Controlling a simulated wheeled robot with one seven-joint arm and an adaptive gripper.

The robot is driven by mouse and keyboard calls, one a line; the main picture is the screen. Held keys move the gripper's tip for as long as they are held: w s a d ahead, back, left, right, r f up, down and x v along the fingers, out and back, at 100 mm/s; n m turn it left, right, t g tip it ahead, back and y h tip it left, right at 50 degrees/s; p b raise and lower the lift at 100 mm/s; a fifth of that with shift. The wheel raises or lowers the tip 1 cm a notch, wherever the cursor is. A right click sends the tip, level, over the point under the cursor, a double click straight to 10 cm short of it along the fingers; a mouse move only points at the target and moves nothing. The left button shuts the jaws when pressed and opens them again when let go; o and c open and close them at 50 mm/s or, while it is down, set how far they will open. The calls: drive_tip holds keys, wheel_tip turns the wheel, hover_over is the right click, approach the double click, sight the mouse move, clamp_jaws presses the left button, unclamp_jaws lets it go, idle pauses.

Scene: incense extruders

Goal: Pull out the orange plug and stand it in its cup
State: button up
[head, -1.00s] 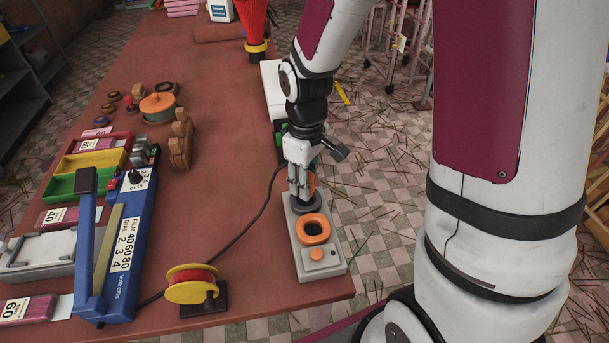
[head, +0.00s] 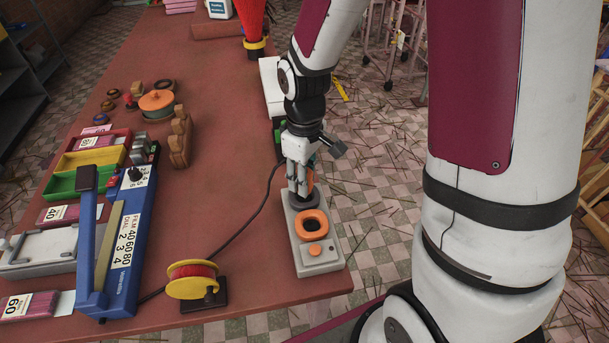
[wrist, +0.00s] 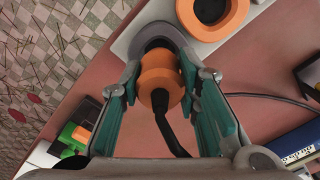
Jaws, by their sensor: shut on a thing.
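The orange plug (wrist: 161,76) has a black cable and sits between my gripper's two teal-lined fingers in the wrist view. My gripper (head: 301,190) is shut on it, above the grey base unit (head: 322,261) at the table's right edge. Below the plug is a dark grey ring (wrist: 158,37), which hides the plug's lower end; I cannot tell how deep it sits. Beside it on the same base is an orange-rimmed cup (head: 312,225) with a dark, empty hollow, also in the wrist view (wrist: 212,10).
A black cable (head: 262,205) runs across the red table (head: 225,170). A yellow spool with red thread (head: 193,280) stands at the front. A blue sealer (head: 122,250) and coloured trays (head: 92,160) lie left. The table's middle is mostly clear.

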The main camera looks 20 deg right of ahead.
drive_tip(key=shift+f+b, duration=0.75)
drive_tip(key=shift+f, duration=0.7)
idle(0.5)
drive_tip(key=o, duration=1.2)
drive_tip(key=shift+o, duration=0.2)
wheel_tip(320, 180, up, 11)
drive_tip(key=shift+r, duration=0.1)
drive_tip(key=shift+s+r, duration=0.1)
drive_tip(key=shift+r, duration=0.5)
drive_tip(key=s+r+m+t, duration=0.2)
drive_tip(key=s+r, duration=0.3)
drive_tip(key=s, duration=0.3)
drive_tip(key=s+r+m+t, duration=0.2)
drive_tip(key=s+r+m, duration=0.2)
drive_tip(key=s, duration=0.4)
drive_tip(key=shift+s+d+r+m, duration=0.15)
drive_tip(key=shift+s+r+m, duration=0.25)
drive_tip(key=shift+r, duration=0.35)
